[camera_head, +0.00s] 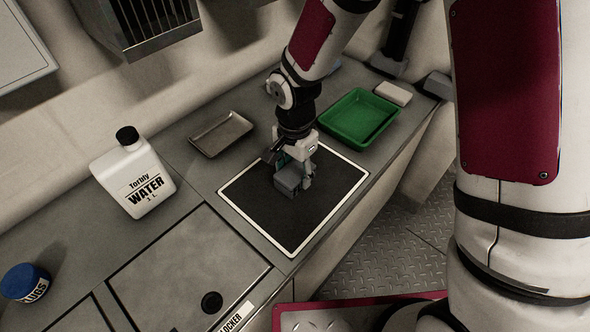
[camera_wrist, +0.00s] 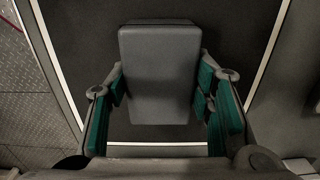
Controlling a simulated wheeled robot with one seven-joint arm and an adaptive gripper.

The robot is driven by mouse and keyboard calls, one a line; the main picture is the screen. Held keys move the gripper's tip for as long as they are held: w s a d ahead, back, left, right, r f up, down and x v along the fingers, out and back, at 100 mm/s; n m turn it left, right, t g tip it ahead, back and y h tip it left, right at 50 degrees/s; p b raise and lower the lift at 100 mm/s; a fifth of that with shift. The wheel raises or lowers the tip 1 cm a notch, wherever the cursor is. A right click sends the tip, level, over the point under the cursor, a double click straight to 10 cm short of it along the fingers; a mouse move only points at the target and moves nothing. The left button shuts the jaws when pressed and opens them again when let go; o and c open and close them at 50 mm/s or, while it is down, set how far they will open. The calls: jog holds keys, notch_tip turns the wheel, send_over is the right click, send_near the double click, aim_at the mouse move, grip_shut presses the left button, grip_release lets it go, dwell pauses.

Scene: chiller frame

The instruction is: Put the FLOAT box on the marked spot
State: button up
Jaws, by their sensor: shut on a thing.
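A grey box (camera_head: 288,182) is between the fingers of my gripper (camera_head: 293,172), over a black mat with a white border (camera_head: 326,187). In the wrist view the box (camera_wrist: 158,70) fills the middle, and the green-padded fingers of my gripper (camera_wrist: 162,103) press on its two sides. No label shows on the box's visible faces. I cannot tell whether its underside touches the mat. The white border (camera_wrist: 57,68) of the mat also shows in the wrist view.
A metal tray (camera_head: 221,134) lies left of the mat and a green tray (camera_head: 360,117) at its upper right, with a white block (camera_head: 393,93) beyond. A white water jug (camera_head: 133,175) and a blue PLUGS tub (camera_head: 25,283) stand at left. A locker lid (camera_head: 187,270) is in front.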

aim_at(295, 170)
jog(key=o, duration=1.3)
jog(key=shift+c, duration=0.2)
jog(key=s+d+r+n+p, duration=0.1)
jog(key=d+r+p, duration=0.1)
jog(key=r, duration=0.7)
jog(key=s+d+r+n+p, duration=0.1)
jog(key=s+d+r, duration=0.15)
jog(key=r, duration=0.65)
jog(key=s+d+r+n, duration=0.3)
jog(key=s+d+r, duration=0.2)
jog(key=s, duration=0.6)
jog(key=s+d+r+n+t, duration=0.1)
jog(key=s+d+r+n, duration=0.2)
jog(key=s, duration=0.9)
jog(key=d+r, duration=0.2)
jog(key=d, duration=0.2)
jog(key=shift+d+n, duration=0.2)
jog(key=shift+n, duration=0.2)
jog(key=shift+r, duration=0.1)
